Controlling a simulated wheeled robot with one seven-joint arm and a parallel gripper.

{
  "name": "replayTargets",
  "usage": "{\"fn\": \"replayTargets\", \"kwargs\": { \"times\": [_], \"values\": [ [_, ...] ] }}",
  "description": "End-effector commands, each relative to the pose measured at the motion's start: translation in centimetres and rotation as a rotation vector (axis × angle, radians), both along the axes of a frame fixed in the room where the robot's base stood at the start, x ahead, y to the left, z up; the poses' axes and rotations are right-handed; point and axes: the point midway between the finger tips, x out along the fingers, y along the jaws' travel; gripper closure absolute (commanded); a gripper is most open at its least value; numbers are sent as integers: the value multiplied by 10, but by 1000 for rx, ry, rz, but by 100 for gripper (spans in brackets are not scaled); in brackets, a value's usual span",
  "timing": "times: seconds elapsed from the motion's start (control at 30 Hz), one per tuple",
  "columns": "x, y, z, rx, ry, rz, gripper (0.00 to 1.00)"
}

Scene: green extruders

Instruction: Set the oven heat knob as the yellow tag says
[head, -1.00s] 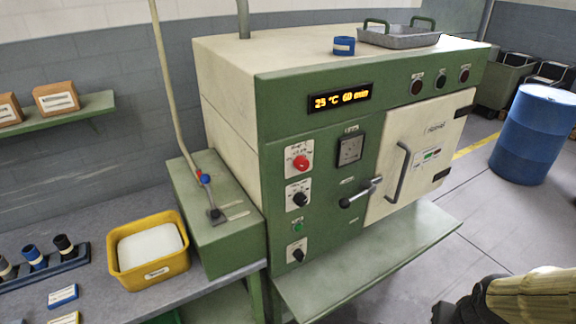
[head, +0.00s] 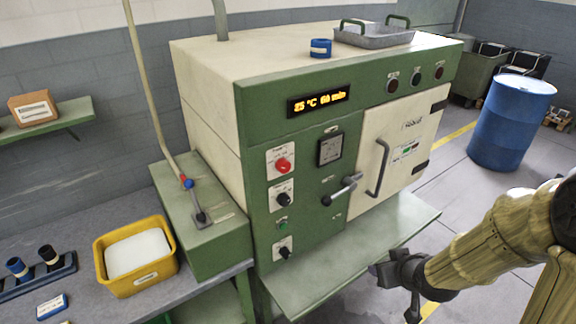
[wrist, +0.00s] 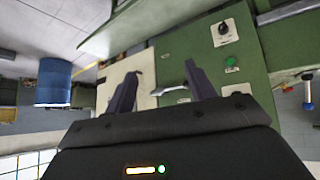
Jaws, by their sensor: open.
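The green and cream oven (head: 300,180) stands mid-view in the head view. Its left panel has a red knob (head: 283,165), a black knob (head: 284,197) below it, a small green button (head: 282,225), and a lower black knob (head: 284,252). Their labels are too small to read, so I cannot tell which knob sets heat. I cannot make out a yellow tag. My gripper (head: 394,288) is in front of the oven's lower shelf, apart from the knobs. In the wrist view my gripper (wrist: 161,75) is open and empty; a black knob (wrist: 223,29) shows beyond it, upside down.
The oven door handle (head: 378,168) and a lever (head: 341,190) stick out. A green shelf (head: 360,260) juts out below. A yellow bin (head: 160,280) stands on the left bench, a blue drum (head: 510,125) at right.

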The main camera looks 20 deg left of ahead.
Motion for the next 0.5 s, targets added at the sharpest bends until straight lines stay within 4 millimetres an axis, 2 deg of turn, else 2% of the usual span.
{"fn": "replayTargets", "kwargs": {
  "times": [0.17, 0.3, 0.4, 0.5],
  "values": [
    [21, 67, 26, 182, -203, 215, 45],
    [23, 115, 63, 379, -377, 342, 45],
    [21, 137, 90, 515, -485, 394, 45],
    [18, 147, 110, 608, -557, 418, 45]
  ]
}}
